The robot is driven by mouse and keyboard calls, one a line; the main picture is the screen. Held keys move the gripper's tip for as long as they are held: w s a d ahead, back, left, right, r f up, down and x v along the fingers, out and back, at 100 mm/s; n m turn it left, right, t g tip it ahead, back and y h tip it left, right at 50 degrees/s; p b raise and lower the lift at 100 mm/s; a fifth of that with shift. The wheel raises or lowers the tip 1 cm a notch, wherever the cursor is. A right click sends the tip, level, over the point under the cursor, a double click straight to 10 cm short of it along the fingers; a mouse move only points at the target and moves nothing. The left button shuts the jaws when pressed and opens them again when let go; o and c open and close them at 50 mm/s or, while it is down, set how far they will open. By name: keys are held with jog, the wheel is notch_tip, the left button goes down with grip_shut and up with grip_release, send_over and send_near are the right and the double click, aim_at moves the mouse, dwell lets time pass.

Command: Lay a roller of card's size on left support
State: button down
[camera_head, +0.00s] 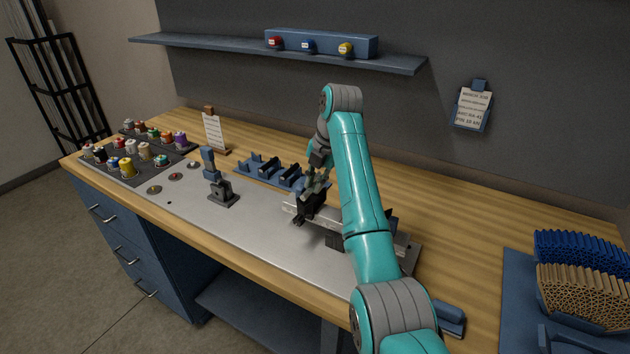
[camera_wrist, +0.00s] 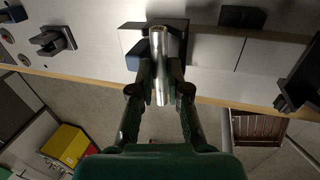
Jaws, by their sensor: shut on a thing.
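My gripper (camera_wrist: 161,72) is shut on a silver metal roller (camera_wrist: 161,92), held between the two fingers. In the head view my gripper (camera_head: 315,187) is low over the left black support (camera_head: 304,208), beside a pale rail. The roller is too small to make out there. In the wrist view the roller's far end overlaps a dark block (camera_wrist: 178,26); I cannot tell whether they touch. A white card (camera_head: 213,131) stands upright at the back left; its text is unreadable. My arm hides part of the rail's right side.
A blue rack (camera_head: 262,172) stands behind the metal plate (camera_head: 262,225). A small clamp-like fixture (camera_head: 221,193) stands left of my gripper. Several coloured spools (camera_head: 126,168) fill the left end. Bundles of blue and tan tubes (camera_head: 585,285) are at right. A shelf (camera_head: 215,47) hangs above.

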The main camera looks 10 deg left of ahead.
jog(key=shift+f, duration=0.9)
dwell(0.8)
jog(key=c, duration=1.1)
grip_release()
jog(key=shift+o, duration=0.2)
jog(key=o, duration=0.5)
jog(key=shift+r, duration=0.1)
jog(key=shift+v, duration=2.4)
